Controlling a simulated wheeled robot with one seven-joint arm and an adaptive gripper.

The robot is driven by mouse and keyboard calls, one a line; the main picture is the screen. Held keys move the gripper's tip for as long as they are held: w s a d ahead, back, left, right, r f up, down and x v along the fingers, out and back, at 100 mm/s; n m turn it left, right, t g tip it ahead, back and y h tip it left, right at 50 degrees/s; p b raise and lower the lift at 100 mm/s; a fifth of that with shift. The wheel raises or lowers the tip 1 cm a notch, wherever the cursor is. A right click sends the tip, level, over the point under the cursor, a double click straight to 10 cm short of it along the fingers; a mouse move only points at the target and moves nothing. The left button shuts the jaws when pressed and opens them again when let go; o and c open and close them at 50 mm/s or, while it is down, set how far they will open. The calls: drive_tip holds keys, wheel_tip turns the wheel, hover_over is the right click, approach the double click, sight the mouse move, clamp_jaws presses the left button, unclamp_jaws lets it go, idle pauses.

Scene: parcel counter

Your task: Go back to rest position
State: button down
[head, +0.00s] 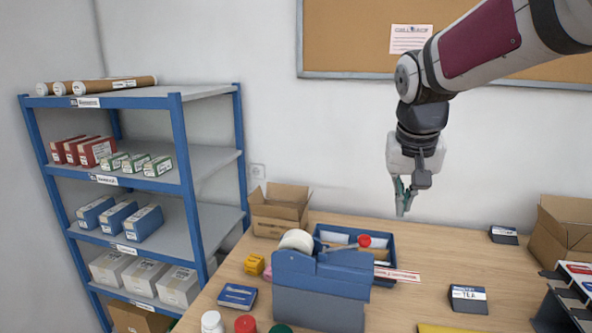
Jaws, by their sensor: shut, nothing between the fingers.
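My gripper (402,203) hangs from my arm at the upper right of the head view, pointing down. Its fingers are close together and nothing shows between them. It is above the wooden counter (425,245), apart from everything on it, in front of the white wall.
An open cardboard box (279,212) is at the back left, another box (565,232) at the right. A blue shelf rack (180,150) stands left.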

drive_tip(key=s+a+f+n+t, duration=0.1)
drive_tip(key=s+a, duration=0.1)
drive_tip(key=s, duration=0.9)
drive_tip(key=s+a+f+n+t+y, duration=0.1)
drive_tip(key=s+a+n, duration=0.1)
drive_tip(key=s, duration=1)
drive_tip(key=shift+y, duration=0.3)
